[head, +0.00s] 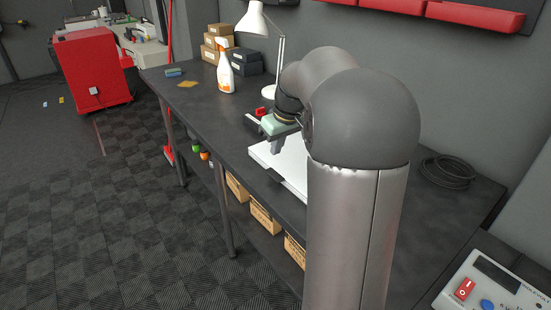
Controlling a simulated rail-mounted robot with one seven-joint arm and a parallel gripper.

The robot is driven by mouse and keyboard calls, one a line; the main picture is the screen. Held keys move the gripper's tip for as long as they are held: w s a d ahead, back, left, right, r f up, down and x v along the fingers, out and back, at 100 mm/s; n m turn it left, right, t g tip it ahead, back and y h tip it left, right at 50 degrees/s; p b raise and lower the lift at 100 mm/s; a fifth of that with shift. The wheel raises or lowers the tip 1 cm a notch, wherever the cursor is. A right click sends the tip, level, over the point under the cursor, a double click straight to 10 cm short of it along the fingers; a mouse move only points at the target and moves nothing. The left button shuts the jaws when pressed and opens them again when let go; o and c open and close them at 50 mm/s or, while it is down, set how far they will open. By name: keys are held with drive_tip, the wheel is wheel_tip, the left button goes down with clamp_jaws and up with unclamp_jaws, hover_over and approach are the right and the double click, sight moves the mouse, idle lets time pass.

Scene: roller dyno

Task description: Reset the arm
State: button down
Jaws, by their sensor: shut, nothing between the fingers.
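My gripper (275,147) hangs at the end of my bent arm above the dark workbench (222,118). Its fingers point down over the left part of a white tray-like board (270,160) on the bench. The fingers look closed together and hold nothing. My large grey arm link and elbow stand in the foreground and hide the middle of the bench and part of the white board.
A white lamp (259,19), a spray bottle (225,72) and stacked boxes (246,62) stand at the bench's back. A coiled cable (447,172) lies at right. A control panel (490,285) is at lower right. Free floor lies left.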

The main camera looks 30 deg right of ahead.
drive_tip(key=v, duration=0.5)
drive_tip(key=s+a+f+g, duration=0.1)
drive_tip(key=s+a+f, duration=0.25)
drive_tip(key=a, duration=0.45)
drive_tip(key=s+a+f+g, duration=0.1)
drive_tip(key=s+a+f, duration=0.1)
drive_tip(key=s+a, duration=0.4)
drive_tip(key=s+a+f, duration=0.4)
drive_tip(key=s, duration=0.3)
drive_tip(key=s+a+f+g, duration=0.1)
drive_tip(key=s+a+f, duration=0.3)
drive_tip(key=s, duration=0.3)
drive_tip(key=shift+s+a+f+m+h, duration=0.3)
drive_tip(key=shift+s+a+f, duration=0.05)
drive_tip(key=shift+a+f, duration=0.1)
